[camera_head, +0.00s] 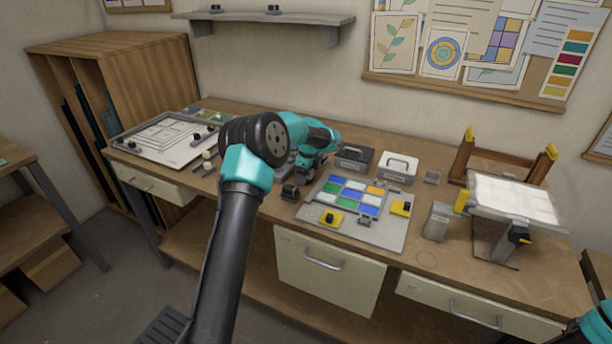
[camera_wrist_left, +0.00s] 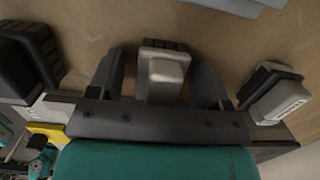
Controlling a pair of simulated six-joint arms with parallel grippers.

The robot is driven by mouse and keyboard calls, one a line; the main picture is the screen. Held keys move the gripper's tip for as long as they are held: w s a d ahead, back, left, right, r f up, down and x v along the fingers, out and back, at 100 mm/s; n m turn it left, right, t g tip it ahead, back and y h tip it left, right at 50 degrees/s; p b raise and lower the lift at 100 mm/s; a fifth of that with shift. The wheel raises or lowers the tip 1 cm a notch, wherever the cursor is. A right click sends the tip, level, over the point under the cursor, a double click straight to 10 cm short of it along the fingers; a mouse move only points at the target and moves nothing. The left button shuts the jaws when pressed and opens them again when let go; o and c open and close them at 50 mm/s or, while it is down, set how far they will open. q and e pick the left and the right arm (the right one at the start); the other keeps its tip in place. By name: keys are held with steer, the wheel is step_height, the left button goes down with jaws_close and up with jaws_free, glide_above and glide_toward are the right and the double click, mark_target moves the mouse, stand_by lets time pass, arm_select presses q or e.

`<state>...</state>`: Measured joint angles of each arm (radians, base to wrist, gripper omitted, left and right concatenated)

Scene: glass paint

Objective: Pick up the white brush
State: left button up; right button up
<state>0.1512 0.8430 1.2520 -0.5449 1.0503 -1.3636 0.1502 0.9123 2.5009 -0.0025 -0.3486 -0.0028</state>
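In the left wrist view, a pale block with a dark ribbed base (camera_wrist_left: 163,72), which looks like the white brush, stands between the two fingers of my left gripper (camera_wrist_left: 160,85). The fingers are apart, with a gap showing beside the block, so the gripper looks open around it. In the head view my left gripper (camera_head: 298,187) points down at the bench, left of the coloured glass panel. I cannot make out the brush there for certain, because my arm covers that area. My right gripper is not in view; only part of my right arm shows at the lower right corner.
The glass panel (camera_head: 350,196) lies on a grey board with yellow-based pieces. A black handled box (camera_head: 352,158) and a white handled box (camera_head: 397,168) stand behind it. A tilted light panel (camera_head: 515,200) is at the right. A drawing board (camera_head: 165,140) lies at the left.

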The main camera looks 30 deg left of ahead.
arm_select(q)
steer(key=c, duration=0.9)
steer(key=shift+c, duration=0.2)
step_height(320, 180, up, 10)
steer(key=shift+r, duration=0.1)
stand_by(0.3)
